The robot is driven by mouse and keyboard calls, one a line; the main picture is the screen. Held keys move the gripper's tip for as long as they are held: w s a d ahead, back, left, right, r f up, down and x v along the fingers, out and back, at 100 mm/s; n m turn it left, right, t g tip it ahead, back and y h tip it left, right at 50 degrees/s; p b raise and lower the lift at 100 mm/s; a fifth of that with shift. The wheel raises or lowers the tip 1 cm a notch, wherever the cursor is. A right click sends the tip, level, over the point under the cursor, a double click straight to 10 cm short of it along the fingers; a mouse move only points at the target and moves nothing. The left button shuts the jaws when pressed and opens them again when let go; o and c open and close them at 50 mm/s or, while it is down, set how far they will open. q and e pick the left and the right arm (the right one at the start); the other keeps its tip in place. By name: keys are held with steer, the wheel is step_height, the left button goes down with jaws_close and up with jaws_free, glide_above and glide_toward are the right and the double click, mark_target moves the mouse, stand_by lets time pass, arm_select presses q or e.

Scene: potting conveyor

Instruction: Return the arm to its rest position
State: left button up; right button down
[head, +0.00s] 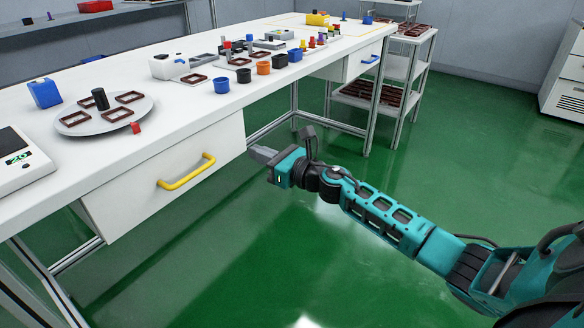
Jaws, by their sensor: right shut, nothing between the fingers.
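My right arm reaches in from the lower right corner, stretched over the green floor in front of the white workbench (120,165). My right gripper (254,151) is at its far end, just right of the drawer with the yellow handle (187,172). It is shut with nothing in its fingers. It looks apart from the handle, but how near it is to the drawer front is hard to tell. My left gripper is not in view.
On the bench are a round grey plate (85,125) with brown frames, a scale (18,160), a blue bin (44,93) and several small pots. A shelf rack (408,70) stands behind. The green floor (450,170) is clear.

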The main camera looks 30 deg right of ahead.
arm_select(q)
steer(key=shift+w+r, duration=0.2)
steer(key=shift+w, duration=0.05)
arm_select(e)
steer(key=v, duration=0.7)
steer(key=shift+s, duration=0.1)
steer(key=s+a+f+m+g+h, duration=0.2)
steer(key=s+a+f+m, duration=0.6)
steer(key=m, duration=0.9)
steer(key=s+a+f+m+g+h, duration=0.25)
steer(key=s+a+f+m, duration=0.55)
steer(key=m, duration=0.9)
steer(key=s+a+r+m+g+p, duration=0.1)
steer(key=s+r+m+g+p, duration=0.1)
steer(key=s+r+m, duration=0.3)
arm_select(q)
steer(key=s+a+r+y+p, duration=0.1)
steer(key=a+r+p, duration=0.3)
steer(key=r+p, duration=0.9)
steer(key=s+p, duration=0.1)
steer(key=p, duration=0.3)
arm_select(e)
steer(key=s+d+r+n, duration=0.1)
steer(key=d+r, duration=0.3)
steer(key=r, duration=0.5)
steer(key=shift+s+r+t, duration=0.2)
steer(key=shift+s+t, duration=0.15)
steer(key=shift+s, duration=0.1)
